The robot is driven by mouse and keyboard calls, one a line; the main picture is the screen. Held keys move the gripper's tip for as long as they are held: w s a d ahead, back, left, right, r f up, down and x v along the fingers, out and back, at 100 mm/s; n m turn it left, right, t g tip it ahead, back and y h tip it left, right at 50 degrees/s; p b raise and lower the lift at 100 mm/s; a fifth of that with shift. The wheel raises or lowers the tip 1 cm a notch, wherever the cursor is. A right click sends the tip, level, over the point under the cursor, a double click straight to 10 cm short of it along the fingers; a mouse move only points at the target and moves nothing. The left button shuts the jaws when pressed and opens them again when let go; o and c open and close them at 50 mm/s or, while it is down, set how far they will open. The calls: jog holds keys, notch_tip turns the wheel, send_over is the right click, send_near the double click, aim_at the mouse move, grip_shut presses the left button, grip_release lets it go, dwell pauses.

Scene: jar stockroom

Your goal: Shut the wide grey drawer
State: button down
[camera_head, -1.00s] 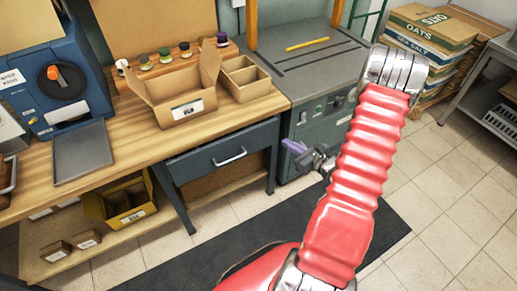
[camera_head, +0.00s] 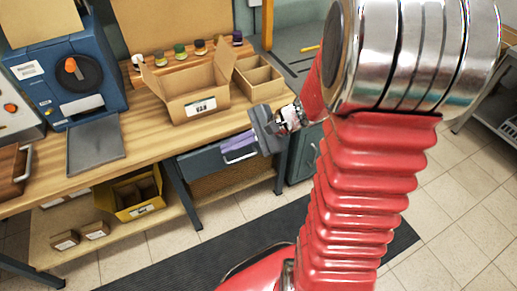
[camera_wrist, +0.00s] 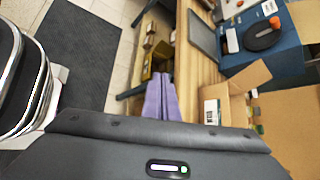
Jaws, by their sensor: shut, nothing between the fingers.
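The wide grey drawer (camera_head: 200,163) is the blue-grey front under the wooden bench, left of my gripper in the head view. Its top lies close under the bench edge; I cannot tell how far it stands out. Part of its pale bar handle (camera_head: 240,158) shows just below the purple fingers. My gripper (camera_head: 238,144) is in front of the drawer's right part, its fingers together and empty. In the wrist view the purple fingers (camera_wrist: 160,97) point toward the bench area, and the drawer front is mostly hidden. I cannot tell whether they touch it.
The bench top (camera_head: 140,140) carries an open cardboard box (camera_head: 195,98), a divided box (camera_head: 258,80), a grey tray (camera_head: 95,145) and a blue machine (camera_head: 65,75). A yellow bin (camera_head: 138,193) is on the lower shelf. A dark mat (camera_head: 230,240) lies on the floor in front.

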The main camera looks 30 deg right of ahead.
jog(key=s+a+r+n+g+h, duration=0.35)
jog(key=s+a+r+n, duration=0.2)
jog(key=s+n, duration=0.3)
jog(key=s+d+r+n+t+h, duration=0.1)
jog(key=s+r+n+t+h, duration=0.2)
jog(key=s+r+n+h, duration=0.2)
jog(key=shift+s+d+r+n+h, duration=0.4)
jog(key=shift+s+r+n, duration=0.15)
jog(key=shift+r+n, duration=0.65)
jog(key=shift+f, duration=0.1)
